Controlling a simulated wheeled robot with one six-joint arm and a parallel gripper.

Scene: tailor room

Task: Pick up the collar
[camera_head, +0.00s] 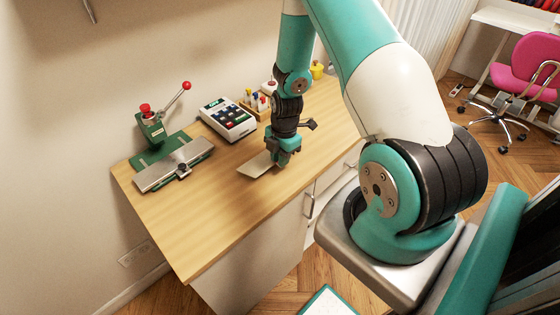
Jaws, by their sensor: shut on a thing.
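A flat pale piece, which looks like the collar (255,166), is at the middle of the wooden worktop, with its left part showing. My gripper (279,162) points down over its right end and is shut on it. The gripper hides that end of the piece. The piece looks level and close to the worktop; I cannot tell whether it touches the wood.
A green press with a red-knobbed lever (152,128) and a grey metal plate (172,166) stand at the left. A calculator-like device (228,118) and a wooden holder of small bottles (256,104) stand behind. The worktop (205,225) is clear in front.

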